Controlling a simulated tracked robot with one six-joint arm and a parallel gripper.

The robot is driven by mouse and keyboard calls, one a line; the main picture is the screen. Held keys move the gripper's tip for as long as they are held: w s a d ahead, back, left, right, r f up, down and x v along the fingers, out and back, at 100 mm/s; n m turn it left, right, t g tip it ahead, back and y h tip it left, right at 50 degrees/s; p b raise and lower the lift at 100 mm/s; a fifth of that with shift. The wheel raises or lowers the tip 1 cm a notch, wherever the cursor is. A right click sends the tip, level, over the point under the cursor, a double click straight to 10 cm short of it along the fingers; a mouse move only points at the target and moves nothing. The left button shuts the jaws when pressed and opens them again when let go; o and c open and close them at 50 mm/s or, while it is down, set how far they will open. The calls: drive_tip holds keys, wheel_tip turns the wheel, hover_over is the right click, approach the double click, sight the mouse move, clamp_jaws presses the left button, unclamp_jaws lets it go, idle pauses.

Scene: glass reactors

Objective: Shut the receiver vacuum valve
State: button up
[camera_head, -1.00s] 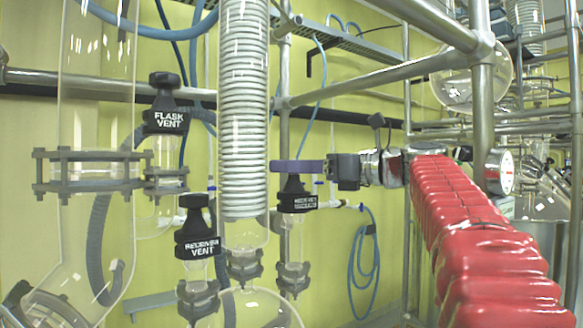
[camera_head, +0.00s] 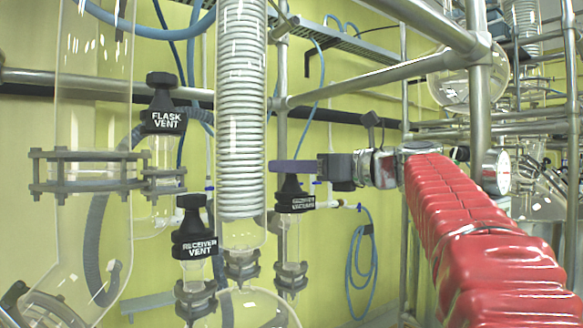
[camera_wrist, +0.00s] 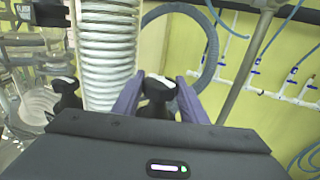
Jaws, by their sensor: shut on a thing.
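The receiver vacuum valve (camera_head: 295,202) is a black knob with a white label reading "RECEIVER VACUUM" on a clear glass neck, right of the coiled glass column. My gripper (camera_head: 292,167) reaches in from the right, its purple fingers at the top of this knob. In the wrist view, the purple fingers of my gripper (camera_wrist: 158,98) stand on either side of the valve's black cap (camera_wrist: 158,88), shut on it. The cap has a pale mark on top. The lower part of the valve is hidden behind the gripper body in the wrist view.
The receiver vent valve (camera_head: 195,235) stands left of the coiled column (camera_head: 240,120), and the flask vent valve (camera_head: 163,115) is higher to the left. Metal scaffold bars (camera_head: 375,82) run behind and above the arm. A blue hose (camera_head: 362,250) hangs on the yellow wall.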

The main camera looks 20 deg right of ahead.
drive_tip(key=shift+a+m+t+h, duration=0.1)
drive_tip(key=shift+m+t+h, duration=0.45)
drive_tip(key=shift+m+h, duration=0.7)
drive_tip(key=shift+m+t+h, duration=0.55)
drive_tip(key=shift+m+h, duration=0.2)
drive_tip(key=shift+h, duration=0.9)
drive_tip(key=shift+f+m+h, duration=0.1)
drive_tip(key=shift+m+h, duration=1)
drive_tip(key=shift+h, duration=0.6)
drive_tip(key=shift+h, duration=0.3)
drive_tip(key=o, duration=0.9)
drive_tip(key=shift+c, duration=0.2)
drive_tip(key=shift+d+n+y, duration=0.2)
drive_tip(key=shift+n+y, duration=0.3)
drive_tip(key=shift+y, duration=0.6)
